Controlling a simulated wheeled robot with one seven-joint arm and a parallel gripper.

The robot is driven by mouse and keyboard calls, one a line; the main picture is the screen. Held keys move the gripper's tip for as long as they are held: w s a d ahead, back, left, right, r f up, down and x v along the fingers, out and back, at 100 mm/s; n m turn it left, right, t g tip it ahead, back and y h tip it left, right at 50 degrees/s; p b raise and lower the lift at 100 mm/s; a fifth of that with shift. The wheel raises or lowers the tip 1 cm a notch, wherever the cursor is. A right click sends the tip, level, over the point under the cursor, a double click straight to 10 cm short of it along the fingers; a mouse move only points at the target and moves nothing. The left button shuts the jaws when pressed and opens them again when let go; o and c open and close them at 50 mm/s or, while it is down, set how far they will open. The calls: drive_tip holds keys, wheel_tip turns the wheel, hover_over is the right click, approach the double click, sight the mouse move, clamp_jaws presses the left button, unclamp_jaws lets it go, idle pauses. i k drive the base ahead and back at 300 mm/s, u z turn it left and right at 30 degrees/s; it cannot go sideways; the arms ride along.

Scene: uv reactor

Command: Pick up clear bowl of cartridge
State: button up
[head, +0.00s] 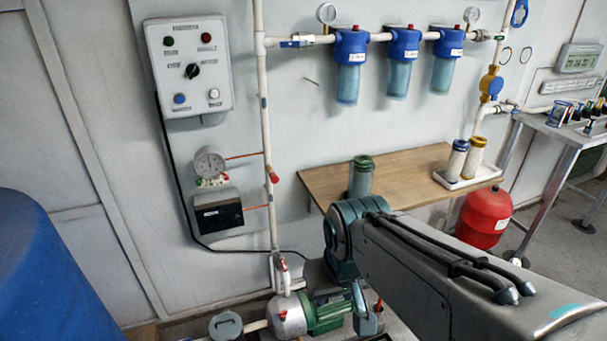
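Three filter housings with blue caps and clear bluish bowls hang in a row from the white pipe on the wall: the left bowl (348,83), the middle bowl (399,77) and the right bowl (442,74). A greenish cylinder (361,177) with a dark green top stands upright on the wooden table; I cannot tell if it is a loose bowl or a cartridge. My arm crosses the lower right and bends down in front of the table. My gripper's fingers are not visible, so its position relative to the bowls is not shown.
A white tray (487,177) holds two cartridges, blue-topped (456,160) and yellow-topped (476,156). The wooden table (415,178) is clear in its middle. A pump (325,311) sits below, a red tank (484,217) at right, a blue barrel (50,275) at left.

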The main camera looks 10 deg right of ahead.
sight(359, 183)
drive_tip(key=i, duration=0.9)
drive_tip(key=z, duration=0.55)
